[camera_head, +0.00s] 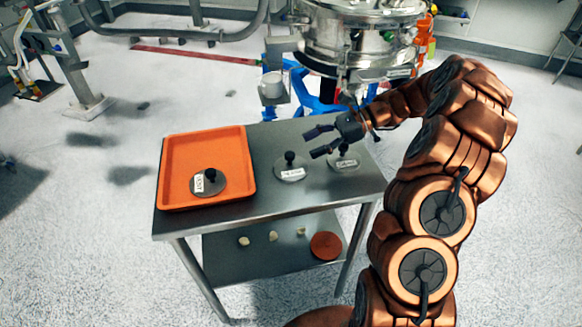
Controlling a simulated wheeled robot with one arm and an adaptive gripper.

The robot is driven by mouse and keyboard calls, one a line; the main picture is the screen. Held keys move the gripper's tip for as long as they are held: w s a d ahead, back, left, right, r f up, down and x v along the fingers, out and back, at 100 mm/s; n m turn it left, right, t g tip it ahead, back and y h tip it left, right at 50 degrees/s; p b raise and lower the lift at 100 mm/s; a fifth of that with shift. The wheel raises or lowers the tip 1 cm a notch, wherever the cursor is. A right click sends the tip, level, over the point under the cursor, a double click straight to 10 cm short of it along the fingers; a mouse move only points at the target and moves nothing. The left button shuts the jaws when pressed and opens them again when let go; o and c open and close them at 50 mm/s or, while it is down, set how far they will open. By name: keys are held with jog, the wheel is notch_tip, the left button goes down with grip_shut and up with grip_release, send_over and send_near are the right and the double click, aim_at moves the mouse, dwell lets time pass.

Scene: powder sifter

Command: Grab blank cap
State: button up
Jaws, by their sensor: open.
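Three round metal caps with black knobs and white labels are in view. One dark cap (208,184) lies in the orange tray (177,150) at the table's left. A middle cap (290,174) and a right cap (343,167) lie on the bare metal table. The labels are too small to read surely, so I cannot tell which is the blank cap. My gripper (312,143) is open and empty, its fingers pointing left. It appears above the table, near the middle and right caps, with no clear contact.
The metal table (262,205) has a lower shelf with several small pale pieces (273,236) and an orange-red disc (326,245). A large steel sifter (362,40) on a blue frame stands behind the table. The table's front strip is clear.

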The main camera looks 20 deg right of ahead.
aim_at(293, 153)
jog(key=p+x, duration=0.1)
jog(key=x, duration=0.6)
jog(key=shift+a+f, duration=0.1)
jog(key=shift+a, duration=0.05)
grip_shut()
dwell(0.4)
